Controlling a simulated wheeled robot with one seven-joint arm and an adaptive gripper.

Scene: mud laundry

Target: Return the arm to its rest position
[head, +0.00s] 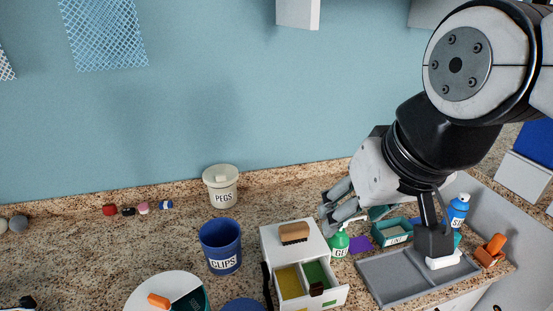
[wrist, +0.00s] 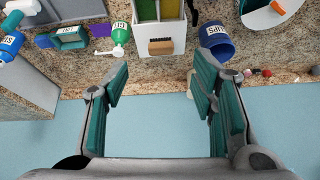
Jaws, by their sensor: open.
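My gripper (head: 340,205) is raised above the granite counter at the right of the head view, its fingers pointing left and down. In the wrist view my gripper (wrist: 160,85) shows two teal-padded fingers spread wide with nothing between them. Below and beyond the fingers are a small white drawer unit (head: 275,245) with a wooden brush (head: 294,233) on top, and a green bottle (head: 339,243). The brush (wrist: 160,46) also shows in the wrist view, ahead of the gap between the fingers. My arm bends down from the upper right.
A blue clips cup (head: 221,250) and a lidded pegs jar (head: 222,190) stand left of the drawer unit. A teal bin (head: 393,232), grey tray (head: 385,278), blue bottle (head: 458,212) and orange block holder (head: 490,252) crowd the right. The wall (head: 190,130) is behind; the space above the left counter is free.

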